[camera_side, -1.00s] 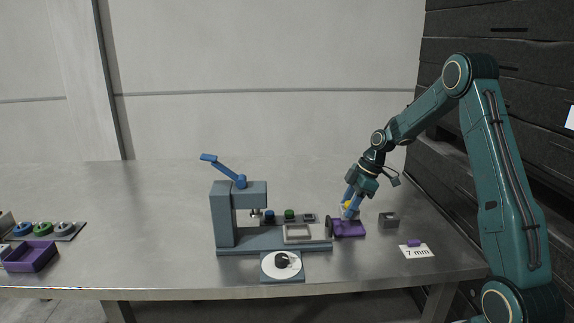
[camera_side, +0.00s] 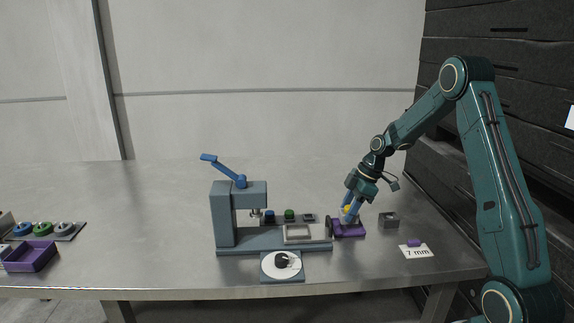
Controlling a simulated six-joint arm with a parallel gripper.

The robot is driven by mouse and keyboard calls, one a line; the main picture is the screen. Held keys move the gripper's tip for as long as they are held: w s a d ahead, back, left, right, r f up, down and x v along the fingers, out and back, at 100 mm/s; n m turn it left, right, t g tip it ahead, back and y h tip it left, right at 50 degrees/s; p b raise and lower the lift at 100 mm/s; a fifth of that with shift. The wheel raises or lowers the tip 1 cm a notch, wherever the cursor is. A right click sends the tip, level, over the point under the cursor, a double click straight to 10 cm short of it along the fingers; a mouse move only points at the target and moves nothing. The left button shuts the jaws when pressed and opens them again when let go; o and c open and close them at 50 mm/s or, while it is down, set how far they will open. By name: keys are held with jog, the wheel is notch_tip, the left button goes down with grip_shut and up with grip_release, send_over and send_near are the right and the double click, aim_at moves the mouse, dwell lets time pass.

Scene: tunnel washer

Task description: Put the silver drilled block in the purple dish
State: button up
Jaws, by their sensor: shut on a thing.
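My gripper (camera_side: 348,213), with blue fingers, is at the right end of the drill press, shut on a small silver block (camera_side: 344,218). A yellow spot shows between the fingers. The fingers hide most of the block, and its hole cannot be made out. A shallow purple dish (camera_side: 350,231) stands on the table directly under the gripper. The block is low at this dish; I cannot tell whether it touches the dish floor. Another purple open-topped container (camera_side: 30,257) stands at the far left of the table.
The grey drill press (camera_side: 225,215) with a blue lever and a white dial (camera_side: 281,265) stands left of the gripper. A grey block with a dark opening (camera_side: 388,220) and a "7 mm" card (camera_side: 417,252) bearing a purple piece lie to the right.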

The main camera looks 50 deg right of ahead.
jog(key=shift+f, duration=1.3)
dwell(1.5)
jog(key=o, duration=1.5)
jog(key=shift+o, duration=0.2)
jog(key=shift+r, duration=3.8)
